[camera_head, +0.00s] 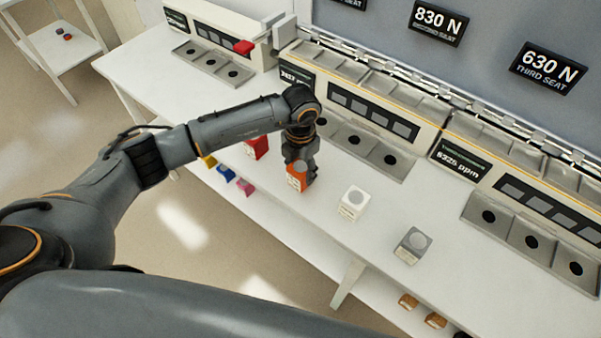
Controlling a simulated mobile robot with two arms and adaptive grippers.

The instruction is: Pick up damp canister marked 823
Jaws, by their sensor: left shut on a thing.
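My left gripper (301,168) points down over the white bench and is shut on an orange canister (297,181). The canister is upright at or just above the bench top; I cannot tell whether it touches. The gripper's fingers cover part of it. A red canister (258,148) stands to its left, partly behind my arm. A white canister (353,203) and a grey canister (413,245) stand to its right. Their markings are too small to read, so I cannot tell which is 823 or damp. My right gripper is not in view.
Glovebox consoles with round-holed panels (366,146) line the back of the bench (300,222). Signs (437,20) reading 830 N and 630 N hang above. Small coloured objects (245,186) and brown ones (435,320) sit below the bench's front edge. A white shelf (62,52) stands far left.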

